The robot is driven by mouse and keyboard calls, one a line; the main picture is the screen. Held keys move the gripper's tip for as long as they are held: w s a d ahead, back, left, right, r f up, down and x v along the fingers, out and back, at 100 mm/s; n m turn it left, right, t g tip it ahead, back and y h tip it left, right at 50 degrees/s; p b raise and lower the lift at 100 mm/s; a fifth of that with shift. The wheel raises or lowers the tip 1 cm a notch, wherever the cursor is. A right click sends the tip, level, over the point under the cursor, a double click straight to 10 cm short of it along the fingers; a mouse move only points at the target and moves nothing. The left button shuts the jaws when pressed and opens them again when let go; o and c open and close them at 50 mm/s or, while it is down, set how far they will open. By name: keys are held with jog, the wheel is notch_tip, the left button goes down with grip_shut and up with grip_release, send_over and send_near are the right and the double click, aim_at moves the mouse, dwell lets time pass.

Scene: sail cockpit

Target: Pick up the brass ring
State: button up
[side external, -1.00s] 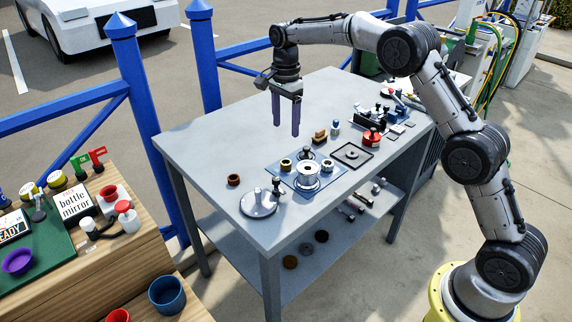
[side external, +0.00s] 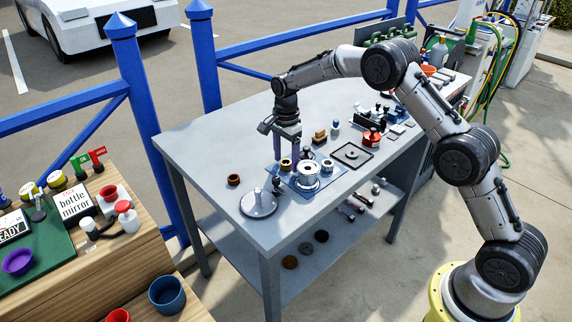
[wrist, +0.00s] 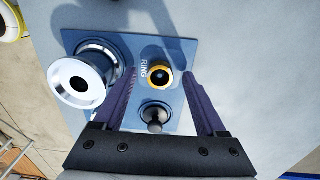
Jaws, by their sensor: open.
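The brass ring (wrist: 159,76) lies on a blue mat (wrist: 176,47), next to printed lettering that reads RING. It has a gold rim and a dark centre in the wrist view. In the side view the ring (side external: 286,164) sits near the mat's left part. My gripper (wrist: 160,71) is open, with one purple finger on each side of the ring and nothing held. In the side view my gripper (side external: 287,160) points down at the ring; the exact gap between fingertips and mat cannot be told.
A silver spool (wrist: 82,79) stands close to the left finger. A dark round-topped knob (wrist: 154,113) is between the fingers, nearer the palm. A silver disc (side external: 259,204) and a brown ring (side external: 233,180) lie on the grey table (side external: 220,135). The table's left part is clear.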

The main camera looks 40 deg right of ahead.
grip_shut()
dwell(0.3)
jog(key=shift+r, duration=0.1)
jog(key=shift+r, duration=0.6)
jog(key=s+r, duration=1.1)
jog(key=s, duration=0.3)
jog(key=shift+a+r, duration=0.3)
jog(key=shift+r, duration=0.1)
jog(key=shift+r, duration=1.4)
